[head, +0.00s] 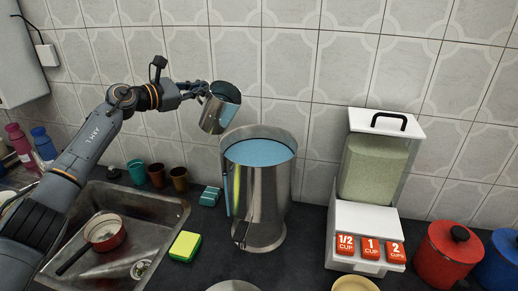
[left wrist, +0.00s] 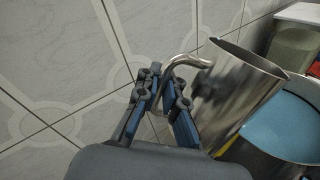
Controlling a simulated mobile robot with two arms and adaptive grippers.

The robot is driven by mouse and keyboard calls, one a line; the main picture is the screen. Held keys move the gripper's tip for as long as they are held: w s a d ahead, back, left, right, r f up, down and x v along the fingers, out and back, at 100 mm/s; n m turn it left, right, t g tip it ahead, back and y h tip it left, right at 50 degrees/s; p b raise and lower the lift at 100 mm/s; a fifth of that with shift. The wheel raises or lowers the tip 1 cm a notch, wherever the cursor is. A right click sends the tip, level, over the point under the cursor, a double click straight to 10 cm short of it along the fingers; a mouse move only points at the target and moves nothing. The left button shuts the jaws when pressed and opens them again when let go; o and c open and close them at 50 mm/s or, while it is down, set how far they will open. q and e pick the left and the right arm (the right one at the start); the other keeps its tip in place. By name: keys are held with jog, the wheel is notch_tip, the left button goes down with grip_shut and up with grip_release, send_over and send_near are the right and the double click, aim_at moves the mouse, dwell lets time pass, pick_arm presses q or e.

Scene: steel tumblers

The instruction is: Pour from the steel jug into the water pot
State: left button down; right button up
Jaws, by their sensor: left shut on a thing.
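The steel jug (head: 217,112) is held in the air above and left of the water pot, its top tilted to the right. Blue shows inside its rim in the head view. My left gripper (head: 203,92) is shut on the jug's handle, which shows between the fingers in the left wrist view (left wrist: 172,75). The jug body (left wrist: 240,88) is right of the fingers there. The water pot (head: 262,195) is a tall steel cylinder on the counter, with blue liquid near its rim. No stream between jug and pot is visible. My right gripper is not in view.
A sink (head: 150,212) with a red pan (head: 104,232) lies at left. Small cups (head: 157,174) and a sponge (head: 185,246) are left of the pot. A grain dispenser (head: 375,180) and a red canister (head: 446,256) stand at right. The tiled wall is close behind.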

pick_arm(q)
jog(key=w+a+f+n+h+b, duration=0.1)
jog(key=f+n+b, duration=0.4)
jog(key=f+b, duration=0.5)
notch_tip(320, 180, down, 3)
jog(key=shift+w+a+f+h, duration=0.1)
jog(key=shift+w+a+h, duration=0.2)
jog(key=shift+w+a, duration=0.5)
jog(key=shift+s+a+r, duration=0.2)
